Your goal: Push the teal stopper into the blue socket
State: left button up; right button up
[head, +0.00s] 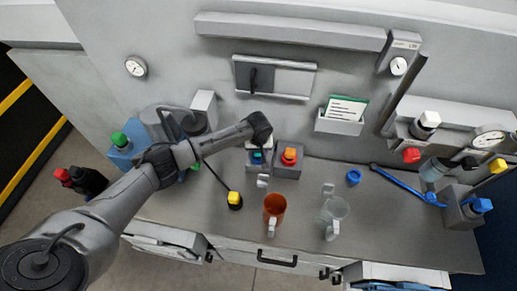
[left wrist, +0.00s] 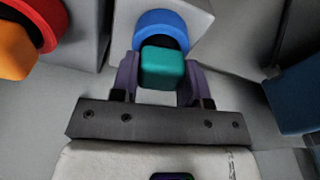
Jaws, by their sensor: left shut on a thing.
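The teal stopper (left wrist: 162,67) is a small rounded block between the two fingers of my left gripper (left wrist: 160,75) in the left wrist view. The fingers are shut on its sides. The blue socket (left wrist: 158,20) is a round ring on a light grey block, just beyond the stopper. The stopper overlaps the ring's near edge in this view; I cannot tell whether it touches or has entered it. In the head view, my left gripper (head: 258,147) points down over the block, with the teal stopper (head: 257,157) showing small below it. My right gripper is not in view.
An orange stopper in a red ring (head: 289,156) sits on the block just right. An orange mug (head: 274,208), a clear mug (head: 334,215), a yellow-topped item (head: 235,200) and a blue ring (head: 354,177) stand on the grey bench. Bare bench lies between them.

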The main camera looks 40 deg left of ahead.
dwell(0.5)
pick_arm(q)
jog(key=shift+f+p, duration=0.15)
jog(key=shift+p, duration=0.45)
dwell(0.3)
jog(key=shift+f+p, duration=0.1)
jog(key=shift+p, duration=0.2)
dwell(0.5)
jog(key=shift+f, duration=0.15)
dwell(0.5)
jog(key=o, duration=0.9)
jog(key=shift+s, duration=0.1)
jog(key=shift+o, duration=0.9)
notch_tip(320, 180, up, 14)
jog(key=s+d, duration=0.1)
jog(key=shift+p, duration=0.45)
